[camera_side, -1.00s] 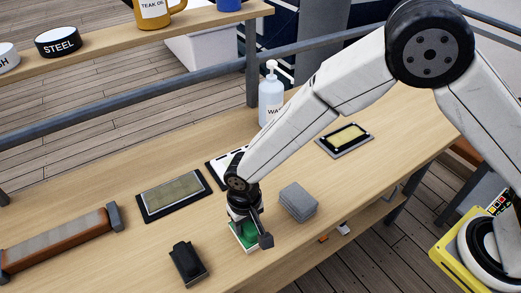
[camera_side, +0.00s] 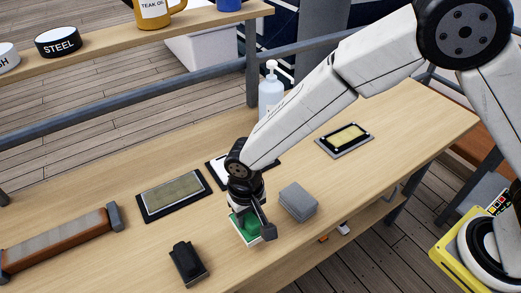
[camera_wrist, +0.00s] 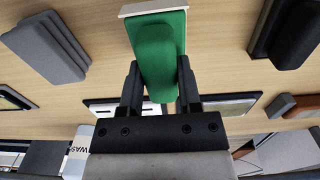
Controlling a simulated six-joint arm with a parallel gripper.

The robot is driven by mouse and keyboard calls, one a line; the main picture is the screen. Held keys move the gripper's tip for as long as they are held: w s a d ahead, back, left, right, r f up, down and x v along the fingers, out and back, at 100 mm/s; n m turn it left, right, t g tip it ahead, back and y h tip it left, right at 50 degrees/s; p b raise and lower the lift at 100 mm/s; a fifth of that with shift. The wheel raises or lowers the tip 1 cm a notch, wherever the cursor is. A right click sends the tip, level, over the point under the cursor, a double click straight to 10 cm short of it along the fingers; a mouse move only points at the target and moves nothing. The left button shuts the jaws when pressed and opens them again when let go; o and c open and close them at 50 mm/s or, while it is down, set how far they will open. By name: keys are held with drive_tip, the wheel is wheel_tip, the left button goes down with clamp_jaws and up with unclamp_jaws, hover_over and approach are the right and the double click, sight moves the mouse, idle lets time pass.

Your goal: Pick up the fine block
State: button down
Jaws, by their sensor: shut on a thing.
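A green block (camera_side: 244,226) with a pale base plate is near the front edge of the wooden table in the side view. I read no label on it that says fine. My gripper (camera_side: 249,214) is shut on the green block's raised handle. In the wrist view, the green block (camera_wrist: 157,55) sits between the two dark fingers of my gripper (camera_wrist: 160,88), with its pale plate edge at the top. Part of the block is hidden by my fingers, and I cannot tell whether its base touches the table.
A grey block (camera_side: 298,202) lies close on the right and a black block (camera_side: 188,264) on the left. Behind are a dark-framed plate (camera_side: 174,195), a partly hidden white plate, a bottle (camera_side: 271,92) and a yellow-faced plate (camera_side: 345,138). A long brown-sided stone (camera_side: 60,242) lies far left.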

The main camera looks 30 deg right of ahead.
drive_tip(key=s+r, duration=0.1)
drive_tip(key=s+d+r, duration=0.1)
drive_tip(key=r, duration=0.1)
drive_tip(key=s+d+r, duration=0.1)
drive_tip(key=r, duration=0.1)
drive_tip(key=shift+s+d, duration=0.1)
drive_tip(key=shift+s, duration=0.2)
drive_tip(key=s+d+r, duration=0.4)
drive_tip(key=s+d, duration=0.1)
drive_tip(key=s, duration=0.3)
drive_tip(key=shift+r, duration=0.15)
drive_tip(key=shift+a, duration=0.1)
